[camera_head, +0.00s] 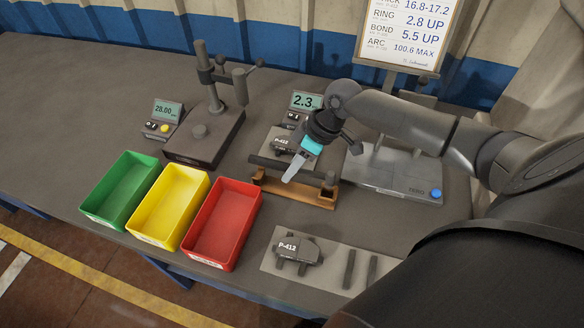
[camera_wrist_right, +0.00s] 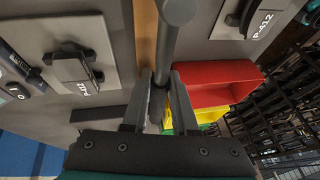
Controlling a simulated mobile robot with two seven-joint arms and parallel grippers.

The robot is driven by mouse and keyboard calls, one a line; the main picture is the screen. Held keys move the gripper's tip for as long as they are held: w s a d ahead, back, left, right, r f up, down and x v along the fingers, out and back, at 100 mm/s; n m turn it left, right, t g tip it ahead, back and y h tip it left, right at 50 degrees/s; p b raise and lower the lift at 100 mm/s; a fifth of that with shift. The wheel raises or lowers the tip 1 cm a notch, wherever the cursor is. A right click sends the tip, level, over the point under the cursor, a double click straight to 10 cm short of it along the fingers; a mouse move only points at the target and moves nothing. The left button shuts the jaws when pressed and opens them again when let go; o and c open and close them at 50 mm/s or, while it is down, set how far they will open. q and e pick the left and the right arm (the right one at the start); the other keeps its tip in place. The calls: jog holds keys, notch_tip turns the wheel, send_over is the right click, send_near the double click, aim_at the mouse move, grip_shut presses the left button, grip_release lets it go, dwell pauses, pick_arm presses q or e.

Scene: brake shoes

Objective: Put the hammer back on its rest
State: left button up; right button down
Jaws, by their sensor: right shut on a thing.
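The dark hammer (camera_head: 268,163) lies crosswise over its brown wooden rest (camera_head: 300,191), with its head toward the right end. My right gripper (camera_head: 291,176) is shut on the hammer's handle. In the right wrist view the handle (camera_wrist_right: 165,50) runs between the two fingers of the right gripper (camera_wrist_right: 162,88), with the thick head at the top edge. A strip of the wooden rest (camera_wrist_right: 146,35) shows beside the handle there. I cannot tell whether the hammer touches the rest or is just above it. My left gripper is not in view.
Green (camera_head: 125,189), yellow (camera_head: 170,207) and red (camera_head: 222,224) bins stand left of the rest. A gauge stand (camera_head: 205,140) is behind them. A scale (camera_head: 400,172) stands to the right. A P-412 part (camera_head: 298,250) lies on a plate in front. Another P-412 part (camera_head: 290,141) lies behind.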

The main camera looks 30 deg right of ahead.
jog(key=shift+f, duration=0.4)
jog(key=shift+f+b, duration=1.05)
jog(key=shift+f, duration=0.9)
jog(key=c, duration=0.6)
grip_release()
jog(key=a+p+v, duration=0.1)
jog(key=p+v, duration=0.3)
jog(key=v, duration=0.3)
jog(key=r+p+v, duration=0.1)
jog(key=p+v, duration=0.3)
jog(key=v, duration=0.3)
jog(key=w+a+p+v, duration=0.1)
jog(key=p+v, duration=0.3)
jog(key=v, duration=0.3)
jog(key=shift+a+r, duration=0.25)
jog(key=shift+r, duration=0.25)
